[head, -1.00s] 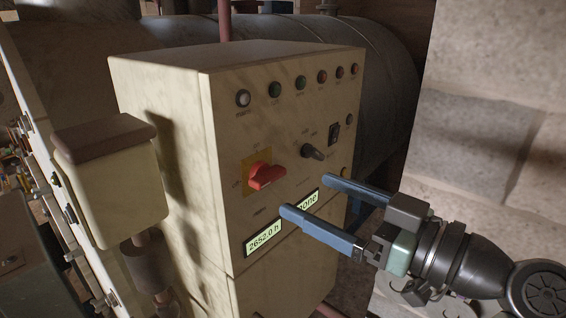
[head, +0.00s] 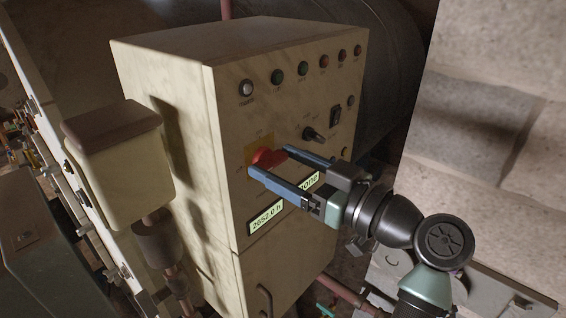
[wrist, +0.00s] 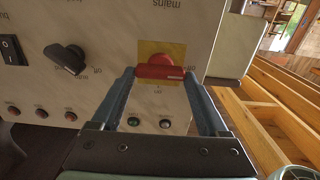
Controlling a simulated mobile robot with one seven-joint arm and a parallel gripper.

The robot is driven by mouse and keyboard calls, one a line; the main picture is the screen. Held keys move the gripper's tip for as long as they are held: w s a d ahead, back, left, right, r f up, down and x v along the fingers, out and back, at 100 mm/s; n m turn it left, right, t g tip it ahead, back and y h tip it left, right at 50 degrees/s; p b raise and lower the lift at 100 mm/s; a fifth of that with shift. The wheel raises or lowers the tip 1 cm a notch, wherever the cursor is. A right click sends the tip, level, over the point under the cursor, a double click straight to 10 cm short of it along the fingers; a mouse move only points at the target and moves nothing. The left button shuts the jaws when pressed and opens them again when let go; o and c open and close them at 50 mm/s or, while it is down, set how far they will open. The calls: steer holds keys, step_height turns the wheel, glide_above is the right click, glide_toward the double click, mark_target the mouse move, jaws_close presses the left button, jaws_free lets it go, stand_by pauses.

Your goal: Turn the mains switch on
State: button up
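The mains switch (head: 268,157) is a red rotary handle on a yellow plate (wrist: 143,50), on the front of the cream control cabinet. My gripper (head: 267,159) is open at the switch, with its blue fingers on either side of the handle. In the wrist view the red handle (wrist: 160,70) lies crosswise and nearly spans the gap between the fingertips. I cannot tell whether either finger touches it. In the head view the fingers hide part of the handle and plate.
The cabinet (head: 160,60) also carries a black selector knob (head: 313,134), a rocker switch (head: 335,116), a row of lamps and two displays, one reading 2652.0 h (head: 266,217). A block wall (head: 500,110) stands right of my arm. A cream box (head: 118,170) stands left.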

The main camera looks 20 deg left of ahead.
steer(key=c, duration=0.6)
steer(key=shift+m, duration=0.3)
steer(key=m, duration=0.3)
steer(key=shift+w+m, duration=0.1)
steer(key=shift+m, duration=0.3)
steer(key=m, duration=0.4)
steer(key=shift+w+d+m, duration=0.1)
steer(key=shift+m, duration=0.2)
steer(key=m+p, duration=0.3)
steer(key=m, duration=0.2)
steer(key=shift+f+m+p, duration=0.15)
steer(key=shift+m+p, duration=1.3)
steer(key=shift+m, duration=0.65)
steer(key=shift+f, duration=0.1)
